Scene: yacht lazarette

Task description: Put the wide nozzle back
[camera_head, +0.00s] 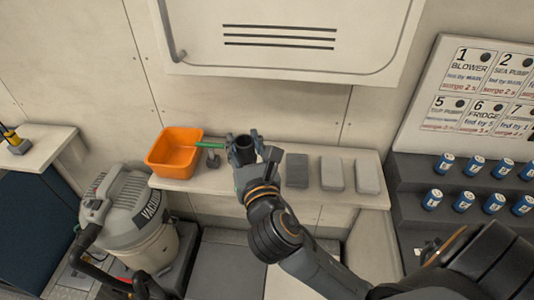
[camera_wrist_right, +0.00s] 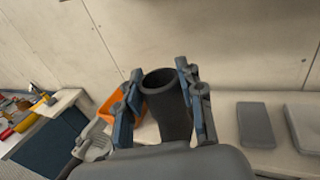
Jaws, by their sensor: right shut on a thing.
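My right gripper (camera_head: 243,150) is shut on a dark grey, hollow round nozzle, which I take to be the wide nozzle (camera_head: 246,151). It is held over the shelf (camera_head: 225,183), its open round end facing up. In the right wrist view the nozzle (camera_wrist_right: 172,108) stands between the two blue-grey fingers, tilted slightly; its lower end is hidden by the gripper body. I cannot tell whether it touches the shelf. The vacuum (camera_head: 133,212) stands on the floor at the left, below the shelf. My left gripper is not in view.
An orange bin (camera_head: 174,153) stands on the shelf's left end. A green stick (camera_head: 208,145) and a small grey piece (camera_head: 213,160) lie close left of my gripper. Three flat grey blocks (camera_head: 332,172) lie to the right. Blue-white cans (camera_head: 463,202) stand on dark steps at the far right.

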